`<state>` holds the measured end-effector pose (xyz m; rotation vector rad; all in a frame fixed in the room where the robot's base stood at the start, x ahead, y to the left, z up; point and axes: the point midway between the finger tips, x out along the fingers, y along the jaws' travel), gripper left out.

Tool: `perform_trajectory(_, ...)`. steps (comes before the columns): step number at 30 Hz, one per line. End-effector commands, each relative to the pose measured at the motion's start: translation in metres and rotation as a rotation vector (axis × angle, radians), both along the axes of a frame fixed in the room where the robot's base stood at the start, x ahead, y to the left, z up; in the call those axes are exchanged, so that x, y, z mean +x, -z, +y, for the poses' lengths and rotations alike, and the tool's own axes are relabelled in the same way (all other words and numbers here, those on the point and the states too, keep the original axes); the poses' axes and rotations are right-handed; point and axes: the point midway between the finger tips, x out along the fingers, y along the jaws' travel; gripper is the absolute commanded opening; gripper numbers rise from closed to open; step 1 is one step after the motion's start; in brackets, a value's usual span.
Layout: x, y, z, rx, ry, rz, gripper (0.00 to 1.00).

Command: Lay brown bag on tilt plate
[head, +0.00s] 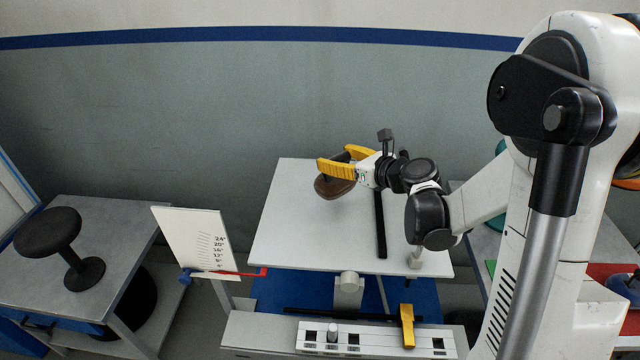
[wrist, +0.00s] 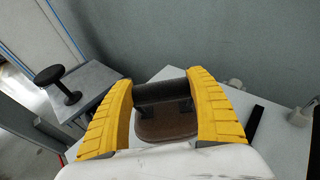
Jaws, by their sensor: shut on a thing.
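The brown bag (head: 333,187) is at the far left part of the tilt plate (head: 295,235), a pale flat board. My gripper (head: 346,165) has yellow fingers and is shut on the bag. In the wrist view the bag (wrist: 165,120) sits between the two yellow fingers (wrist: 160,108), with a dark upper part and a brown lower part. I cannot tell whether the bag touches the plate or hangs just above it. Part of the bag is hidden behind the fingers in the head view.
A black bar (head: 380,225) lies across the plate to the right of the bag. An angle scale card (head: 197,240) with a red pointer stands left of the plate. A black stool (head: 62,240) stands on a grey table further left. The plate's left and front are clear.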

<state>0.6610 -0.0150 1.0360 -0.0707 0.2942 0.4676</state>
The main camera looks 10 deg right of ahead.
Motion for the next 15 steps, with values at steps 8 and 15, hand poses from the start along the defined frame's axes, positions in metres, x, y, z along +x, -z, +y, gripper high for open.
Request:
perform_trajectory(8, 0.021, 0.026, 0.037, 0.001, 0.000, 0.000, 0.24)
perform_trajectory(15, 0.023, 0.041, 0.039, 0.000, 0.002, 0.000, 0.24)
